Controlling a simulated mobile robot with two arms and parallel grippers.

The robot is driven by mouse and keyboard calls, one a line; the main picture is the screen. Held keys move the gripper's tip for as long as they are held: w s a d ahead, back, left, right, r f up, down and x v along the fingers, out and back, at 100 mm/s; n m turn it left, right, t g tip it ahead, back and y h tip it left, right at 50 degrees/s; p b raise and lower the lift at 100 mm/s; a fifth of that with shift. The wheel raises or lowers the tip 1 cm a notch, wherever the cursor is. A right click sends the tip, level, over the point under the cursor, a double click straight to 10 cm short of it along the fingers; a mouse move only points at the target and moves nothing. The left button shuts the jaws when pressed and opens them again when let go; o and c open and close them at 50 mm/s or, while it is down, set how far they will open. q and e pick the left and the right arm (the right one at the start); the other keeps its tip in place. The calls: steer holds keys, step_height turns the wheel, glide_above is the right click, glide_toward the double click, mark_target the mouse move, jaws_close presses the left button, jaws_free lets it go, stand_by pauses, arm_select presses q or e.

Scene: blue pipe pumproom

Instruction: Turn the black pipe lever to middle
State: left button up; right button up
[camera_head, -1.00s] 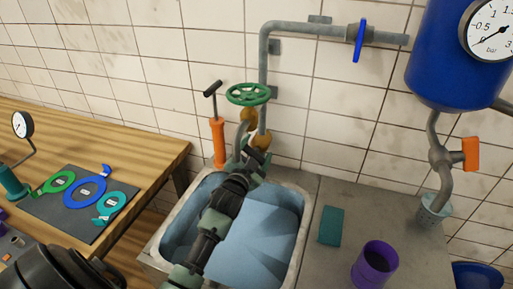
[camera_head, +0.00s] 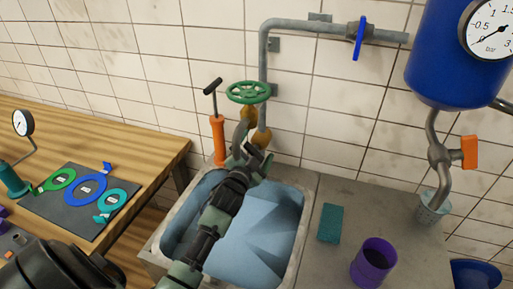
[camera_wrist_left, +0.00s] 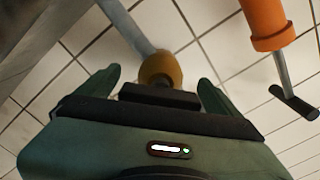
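The black pipe lever (camera_wrist_left: 160,96) shows in the left wrist view as a short dark bar in front of a brass-yellow valve body (camera_wrist_left: 160,70). My left gripper (camera_wrist_left: 160,82) is open, with one green finger on each side of the bar; I cannot tell whether they touch it. In the head view my left gripper (camera_head: 257,152) is at the brass fittings of the pipe above the sink, and it hides the lever there. My right gripper is not in view.
The sink (camera_head: 300,240) lies below my left arm. A green handwheel (camera_head: 248,92) is just above the gripper. An orange pump (camera_head: 218,140) with a black T-handle stands left of it. A teal sponge (camera_head: 330,223) and purple cup (camera_head: 374,263) are on the right counter.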

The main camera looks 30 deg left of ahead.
arm_select(q)
steer(key=shift+s, duration=0.1)
steer(key=shift+s+d+f, duration=0.1)
steer(key=shift+s+f, duration=0.05)
steer(key=shift+s, duration=0.2)
steer(key=b+v, duration=0.1)
steer(key=v, duration=0.6)
stand_by(0.4)
